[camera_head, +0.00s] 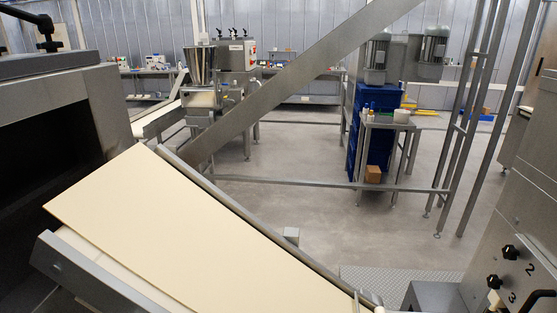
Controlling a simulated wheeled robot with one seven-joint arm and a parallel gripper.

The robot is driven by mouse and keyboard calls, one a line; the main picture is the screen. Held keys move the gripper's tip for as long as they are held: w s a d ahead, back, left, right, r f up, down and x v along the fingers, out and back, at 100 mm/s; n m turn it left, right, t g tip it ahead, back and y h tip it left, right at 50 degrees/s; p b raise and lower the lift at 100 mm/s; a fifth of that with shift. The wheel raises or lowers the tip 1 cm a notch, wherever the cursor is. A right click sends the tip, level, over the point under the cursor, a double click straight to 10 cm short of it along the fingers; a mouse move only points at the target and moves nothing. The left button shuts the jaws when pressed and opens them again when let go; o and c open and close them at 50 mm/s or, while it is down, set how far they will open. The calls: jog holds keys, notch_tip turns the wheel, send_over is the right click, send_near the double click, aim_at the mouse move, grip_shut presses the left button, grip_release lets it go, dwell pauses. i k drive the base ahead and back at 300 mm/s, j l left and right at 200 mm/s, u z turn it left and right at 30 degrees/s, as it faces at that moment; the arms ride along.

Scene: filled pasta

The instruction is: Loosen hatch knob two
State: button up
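A grey machine panel (520,215) stands at the right edge, tilted in the picture. A black knob (510,252) sits on it, up and left of a black number 2 (530,270). A second black knob (494,282) sits lower, up and left of a number 3 (512,297). Another black part (541,299) is cut off at the bottom right corner. How tight the knobs are cannot be seen. My gripper is not in view.
A sloped conveyor with a cream sheet (185,225) fills the lower left, beside a dark machine opening (45,150). A steel beam (290,85) crosses diagonally. Blue crates (377,105) and a small table (390,128) stand behind. The grey floor (310,160) between is mostly clear.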

aim_at(510, 253)
jog(key=j+z, duration=0.1)
jog(key=z, duration=0.3)
jog(key=k+j+z, duration=0.1)
jog(key=z, duration=0.25)
jog(key=k+z, duration=0.15)
jog(key=z, duration=0.25)
jog(key=i+z, duration=0.15)
jog(key=z, duration=0.2)
jog(key=i+z, duration=0.15)
jog(key=z, duration=0.15)
jog(key=k+u, duration=0.25)
jog(key=u, duration=0.2)
jog(key=k+j+u, duration=0.1)
jog(key=u, duration=1.35)
